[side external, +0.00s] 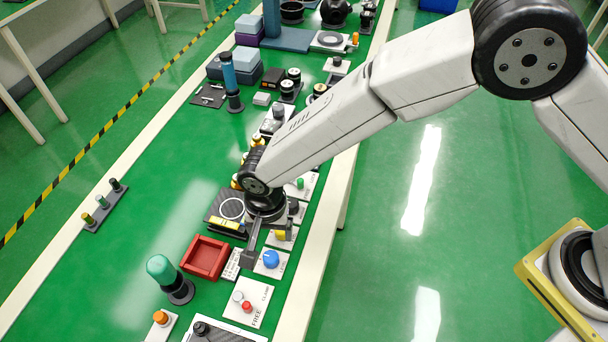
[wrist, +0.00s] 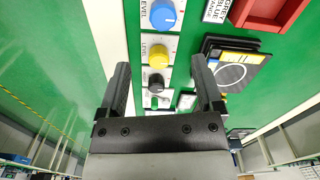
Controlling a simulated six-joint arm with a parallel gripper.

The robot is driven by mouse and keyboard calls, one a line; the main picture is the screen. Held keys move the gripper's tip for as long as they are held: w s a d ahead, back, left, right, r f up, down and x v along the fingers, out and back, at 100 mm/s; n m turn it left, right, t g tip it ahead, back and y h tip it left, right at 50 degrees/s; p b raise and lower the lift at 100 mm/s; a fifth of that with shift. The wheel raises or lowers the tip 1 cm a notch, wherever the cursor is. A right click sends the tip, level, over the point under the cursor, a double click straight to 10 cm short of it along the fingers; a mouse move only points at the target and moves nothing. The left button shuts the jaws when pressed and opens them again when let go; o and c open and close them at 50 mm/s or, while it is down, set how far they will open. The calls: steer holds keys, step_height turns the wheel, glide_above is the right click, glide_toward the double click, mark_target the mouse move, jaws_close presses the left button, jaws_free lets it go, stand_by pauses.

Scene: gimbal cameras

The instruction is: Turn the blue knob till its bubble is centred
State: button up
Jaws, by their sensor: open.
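The blue knob (side external: 271,259) sits on a white plate near the table's front edge. In the wrist view the blue knob (wrist: 163,15) is at the top, with a pale mark on its face and lettering beside it. My gripper (side external: 250,257) points down beside the blue knob's plate, apart from the knob. In the wrist view my gripper (wrist: 160,64) is open and empty, its fingers to either side of the yellow knob (wrist: 158,57) in the picture. A dark plate (wrist: 228,76) with a yellow strip and white ring lies right. I cannot make out a bubble.
A black knob (wrist: 155,83) sits below the yellow one in the wrist view. A red tray (side external: 206,257) and a green-topped post (side external: 162,270) stand left of my gripper. A plate with red and white buttons (side external: 247,302) lies nearer the camera.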

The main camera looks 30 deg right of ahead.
mark_target(271, 256)
steer(key=shift+s+a+f, duration=0.25)
steer(key=shift+a+f, duration=0.05)
steer(key=shift+a, duration=0.25)
steer(key=shift+f, duration=0.15)
steer(key=shift+f, duration=3.75)
steer(key=shift+c, duration=0.2)
jaws_close()
